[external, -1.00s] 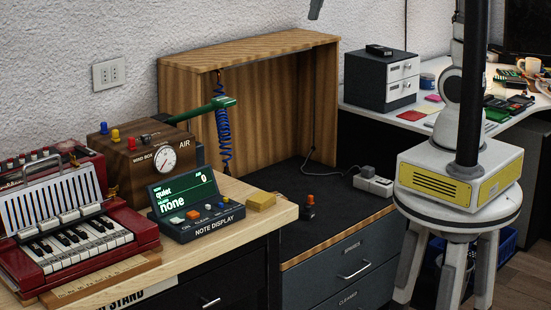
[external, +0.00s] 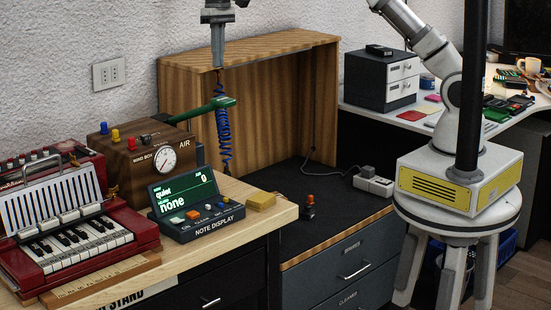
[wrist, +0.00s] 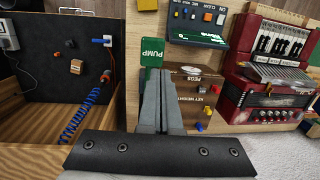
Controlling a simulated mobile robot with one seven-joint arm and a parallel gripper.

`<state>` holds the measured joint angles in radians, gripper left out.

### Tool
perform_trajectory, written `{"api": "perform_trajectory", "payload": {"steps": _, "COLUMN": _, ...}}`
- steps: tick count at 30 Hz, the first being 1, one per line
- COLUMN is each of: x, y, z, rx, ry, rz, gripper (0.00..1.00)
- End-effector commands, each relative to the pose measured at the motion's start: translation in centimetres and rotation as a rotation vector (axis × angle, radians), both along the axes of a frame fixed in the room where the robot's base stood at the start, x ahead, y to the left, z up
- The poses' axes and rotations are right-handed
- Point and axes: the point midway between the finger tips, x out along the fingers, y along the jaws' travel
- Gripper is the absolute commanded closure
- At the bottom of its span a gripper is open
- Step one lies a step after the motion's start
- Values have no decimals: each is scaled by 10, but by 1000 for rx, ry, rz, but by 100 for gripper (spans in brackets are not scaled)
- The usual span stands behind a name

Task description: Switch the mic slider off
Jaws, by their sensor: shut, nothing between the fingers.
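The note display (external: 190,208) is a dark console on the wooden bench, with a lit screen reading "quiet" and "none". Its front panel has an orange button (external: 178,220) and several small blue and light controls (external: 212,212). I cannot read which of these is the mic slider or its position. The console also shows upside down at the top of the wrist view (wrist: 196,38). My gripper (external: 218,64) is shut and empty, pointing down high above the bench, behind and above the console. In the wrist view its fingers (wrist: 158,75) are together and touch no control.
The brown wind box (external: 140,165) with knobs and a gauge stands behind the console. A green lever (external: 205,109) sticks out beside it. A red accordion (external: 85,235) is at left. A yellow block (external: 261,201) lies right of the console. A wooden cabinet (external: 250,48) rises behind.

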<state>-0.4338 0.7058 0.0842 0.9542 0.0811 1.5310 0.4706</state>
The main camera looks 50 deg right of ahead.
Motion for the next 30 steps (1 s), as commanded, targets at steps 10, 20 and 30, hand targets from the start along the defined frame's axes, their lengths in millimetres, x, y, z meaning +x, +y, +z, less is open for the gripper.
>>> {"api": "perform_trajectory", "payload": {"steps": 10, "x": 2, "y": 67, "z": -81, "rx": -31, "ry": 123, "rz": 5, "gripper": 100}}
{"api": "perform_trajectory", "payload": {"steps": 20, "x": -19, "y": 112, "z": -159, "rx": -72, "ry": 227, "rz": 0, "gripper": 100}}
{"api": "perform_trajectory", "payload": {"steps": 30, "x": -35, "y": 127, "z": -197, "rx": -100, "ry": 274, "rz": -4, "gripper": 100}}
